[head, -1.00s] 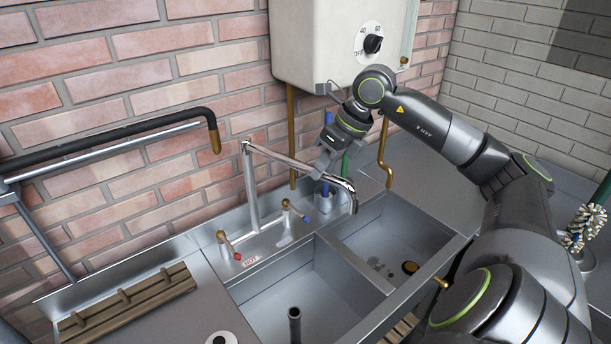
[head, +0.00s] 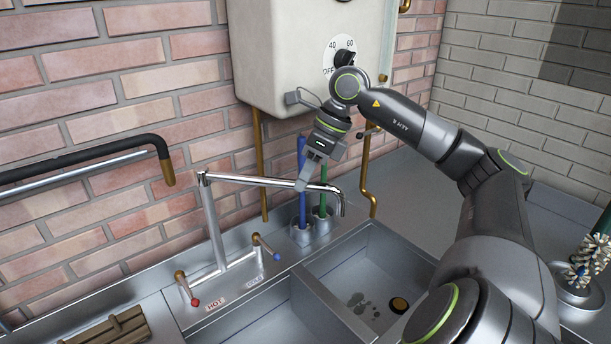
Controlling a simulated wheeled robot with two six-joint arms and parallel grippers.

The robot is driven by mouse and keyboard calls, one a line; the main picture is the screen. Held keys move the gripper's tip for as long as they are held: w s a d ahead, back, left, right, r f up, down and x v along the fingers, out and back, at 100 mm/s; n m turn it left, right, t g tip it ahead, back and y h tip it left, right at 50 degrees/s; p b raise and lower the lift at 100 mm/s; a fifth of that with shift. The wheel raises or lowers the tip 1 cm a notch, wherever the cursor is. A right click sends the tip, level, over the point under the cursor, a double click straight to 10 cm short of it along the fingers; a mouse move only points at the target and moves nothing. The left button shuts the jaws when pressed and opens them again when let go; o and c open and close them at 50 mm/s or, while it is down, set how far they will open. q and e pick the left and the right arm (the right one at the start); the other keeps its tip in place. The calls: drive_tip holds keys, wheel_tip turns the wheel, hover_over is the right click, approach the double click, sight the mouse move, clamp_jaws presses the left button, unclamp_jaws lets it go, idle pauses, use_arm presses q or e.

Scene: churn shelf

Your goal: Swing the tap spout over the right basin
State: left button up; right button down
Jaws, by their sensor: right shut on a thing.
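The chrome tap spout (head: 255,182) runs to the right from the top of its upright pipe behind the basins, nearly along the wall. Its downturned tip (head: 342,208) appears in the picture just above the back left part of the right basin (head: 385,262). The exact spot below it is hard to judge. My right gripper (head: 304,182) reaches down from above and is shut on the spout, some way short of the tip. The left basin (head: 265,325) shows partly at the bottom. My left gripper is out of view.
Blue and green handled brushes (head: 302,200) stand in holders right behind the spout. Hot (head: 188,290) and cold (head: 266,247) tap levers sit at the base. A white water heater (head: 290,60) hangs above. A brass pipe (head: 366,185) runs down the wall to the right.

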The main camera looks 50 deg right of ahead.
drive_tip(key=c, duration=1.3)
unclamp_jaws()
drive_tip(key=shift+r, duration=0.1)
drive_tip(key=shift+s+d+r, duration=0.1)
drive_tip(key=shift+d+r, duration=0.1)
drive_tip(key=shift+r, duration=0.1)
drive_tip(key=v, duration=1.6)
drive_tip(key=shift+r, duration=0.25)
